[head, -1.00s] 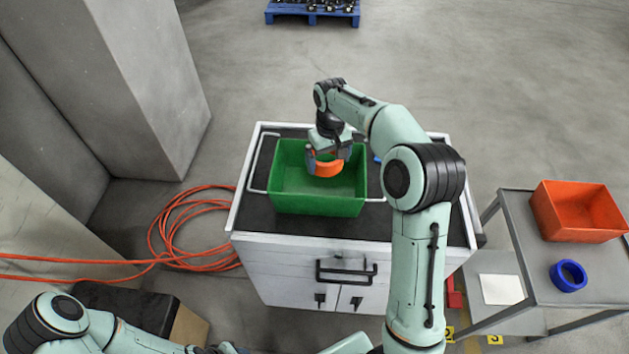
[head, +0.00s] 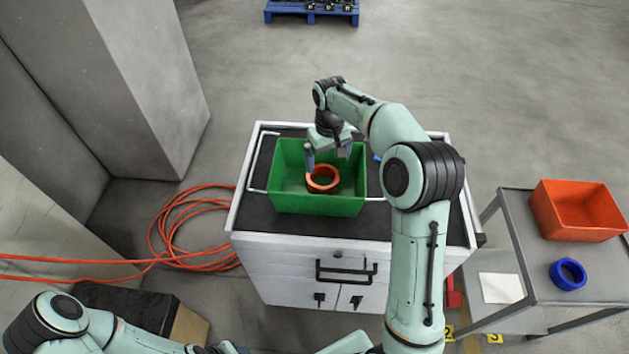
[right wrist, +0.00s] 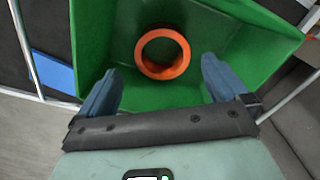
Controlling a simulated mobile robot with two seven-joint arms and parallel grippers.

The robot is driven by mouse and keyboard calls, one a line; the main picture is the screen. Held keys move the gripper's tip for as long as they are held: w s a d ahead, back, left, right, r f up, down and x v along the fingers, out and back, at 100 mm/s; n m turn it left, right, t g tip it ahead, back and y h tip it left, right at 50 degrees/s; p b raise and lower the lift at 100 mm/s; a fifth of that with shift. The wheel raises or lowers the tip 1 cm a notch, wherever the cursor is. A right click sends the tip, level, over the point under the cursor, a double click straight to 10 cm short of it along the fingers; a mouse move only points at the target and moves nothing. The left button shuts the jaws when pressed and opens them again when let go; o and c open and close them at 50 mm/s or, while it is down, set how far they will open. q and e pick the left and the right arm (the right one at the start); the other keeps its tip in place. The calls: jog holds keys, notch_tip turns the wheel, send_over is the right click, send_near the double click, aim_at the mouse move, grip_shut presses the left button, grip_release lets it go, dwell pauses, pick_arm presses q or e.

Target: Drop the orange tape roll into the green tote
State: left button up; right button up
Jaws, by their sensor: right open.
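The orange tape roll (head: 323,180) is inside the green tote (head: 315,207), seen as a ring with its hole facing up. In the right wrist view the orange tape roll (right wrist: 162,73) lies within the green tote (right wrist: 90,40), beyond the fingertips and apart from them. My right gripper (head: 327,160) is above the tote, with its fingers spread and nothing between them. It also shows in the right wrist view (right wrist: 158,80), with its two blue-grey fingers wide apart. My left gripper is not clearly in view; only part of the left arm shows at lower left.
The tote stands on a white cabinet (head: 290,262) with a dark top and white rails. A grey cart (head: 515,255) at right holds an orange bin (head: 575,230) and a blue tape roll (head: 567,275). An orange cable (head: 185,225) lies coiled on the floor at left.

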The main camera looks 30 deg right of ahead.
notch_tip(320, 180, up, 12)
jog(key=shift+f, duration=0.2)
jog(key=shift+s, duration=0.1)
dwell(0.4)
